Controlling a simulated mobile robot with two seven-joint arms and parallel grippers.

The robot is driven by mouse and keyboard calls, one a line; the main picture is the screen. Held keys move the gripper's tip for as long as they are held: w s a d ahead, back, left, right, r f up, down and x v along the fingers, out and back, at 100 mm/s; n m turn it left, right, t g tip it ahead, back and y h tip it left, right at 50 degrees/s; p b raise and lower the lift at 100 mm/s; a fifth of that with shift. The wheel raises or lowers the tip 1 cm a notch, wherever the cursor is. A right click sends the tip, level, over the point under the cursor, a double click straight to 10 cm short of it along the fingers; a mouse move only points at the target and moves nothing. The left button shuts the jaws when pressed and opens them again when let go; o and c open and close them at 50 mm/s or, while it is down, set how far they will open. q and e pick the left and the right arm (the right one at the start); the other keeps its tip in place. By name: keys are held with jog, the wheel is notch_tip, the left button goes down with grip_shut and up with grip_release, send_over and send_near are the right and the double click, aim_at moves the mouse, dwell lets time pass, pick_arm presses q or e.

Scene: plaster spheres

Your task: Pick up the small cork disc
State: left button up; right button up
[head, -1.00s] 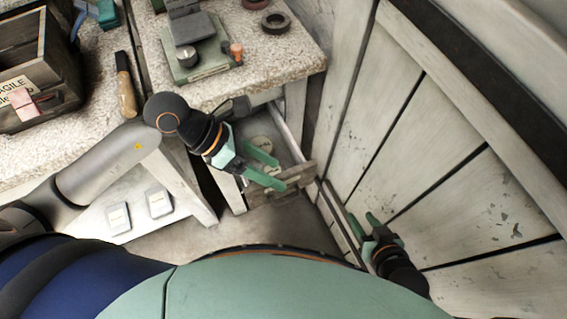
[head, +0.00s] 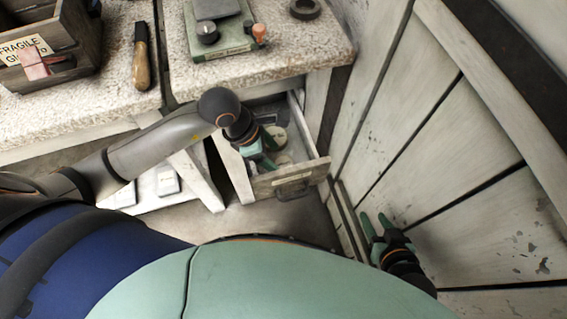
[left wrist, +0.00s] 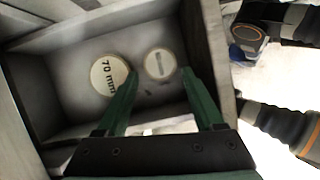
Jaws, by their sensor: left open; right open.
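Two pale round discs lie in an open drawer. The larger, a disc marked "70 mm" (left wrist: 109,74), is at left in the left wrist view. A smaller disc (left wrist: 160,63) with a grey bar across it lies to its right; I cannot tell its material. In the head view one pale disc (head: 275,134) shows at the back of the drawer (head: 290,181). My left gripper (head: 266,161) is open and empty over the drawer; in the left wrist view its fingertips (left wrist: 160,74) flank the smaller disc from above. My right gripper (head: 374,222) is open and empty beside the panelled wall.
The drawer's walls stand close around the left gripper. The speckled worktop (head: 185,83) above carries a green device (head: 215,38), a dark ring (head: 305,9) and a wooden-handled tool (head: 141,65). A wooden crate (head: 82,50) stands at left. The panelled wall (head: 430,130) bounds the right.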

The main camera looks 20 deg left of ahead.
aim_at(282, 164)
pick_arm(q)
jog(key=x, duration=0.3)
jog(key=shift+d+f, duration=0.15)
jog(key=shift+f, duration=0.1)
jog(key=c, duration=1)
jog(key=shift+o, duration=0.2)
jog(key=shift+r, duration=0.2)
